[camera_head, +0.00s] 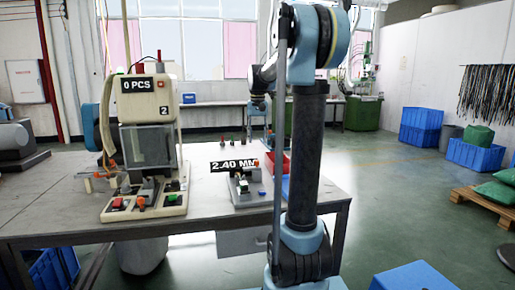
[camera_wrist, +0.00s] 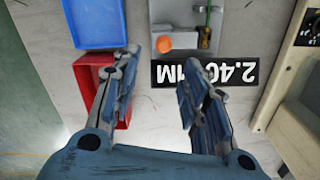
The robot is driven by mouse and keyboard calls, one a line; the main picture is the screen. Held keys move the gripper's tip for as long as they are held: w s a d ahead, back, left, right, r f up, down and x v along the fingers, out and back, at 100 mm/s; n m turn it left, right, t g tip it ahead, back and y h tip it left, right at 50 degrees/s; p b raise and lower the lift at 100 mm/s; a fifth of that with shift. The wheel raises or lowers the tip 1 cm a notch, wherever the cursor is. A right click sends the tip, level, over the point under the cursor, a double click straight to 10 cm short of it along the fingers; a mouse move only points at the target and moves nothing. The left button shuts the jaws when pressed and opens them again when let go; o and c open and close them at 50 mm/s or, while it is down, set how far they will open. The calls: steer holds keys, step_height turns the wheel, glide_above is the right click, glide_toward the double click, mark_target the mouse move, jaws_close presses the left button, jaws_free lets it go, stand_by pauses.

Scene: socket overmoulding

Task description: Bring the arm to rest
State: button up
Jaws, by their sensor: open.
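My gripper (camera_wrist: 160,95) shows in the wrist view with its two fingers spread apart and nothing between them. It is above the grey table (camera_wrist: 165,80), near the black "2.40 MM" label (camera_wrist: 205,73). In the head view my blue and black arm stands upright right of centre, in front of the table (camera_head: 60,205). My gripper cannot be made out clearly in the head view.
A red tray (camera_wrist: 90,80) and a blue tray (camera_wrist: 92,22) lie by the left finger. A grey fixture (camera_wrist: 172,12) with an orange knob (camera_wrist: 178,42) lies ahead. A beige machine (camera_head: 150,140) stands on the table's left. Blue crates (camera_head: 420,127) stand at the right.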

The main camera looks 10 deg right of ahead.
steer(key=shift+r, duration=0.65)
steer(key=s+f, duration=0.8)
steer(key=s, duration=0.3)
steer(key=s+d+f+n+t, duration=0.1)
steer(key=s+f, duration=0.7)
steer(key=s, duration=0.4)
steer(key=s+f+n+t, duration=0.1)
steer(key=s+f, duration=0.7)
steer(key=s, duration=0.4)
steer(key=shift+d+f, duration=0.25)
steer(key=shift+d, duration=0.15)
steer(key=shift+s, duration=0.1)
steer(key=shift+w+f, duration=0.2)
steer(key=shift+w, duration=0.25)
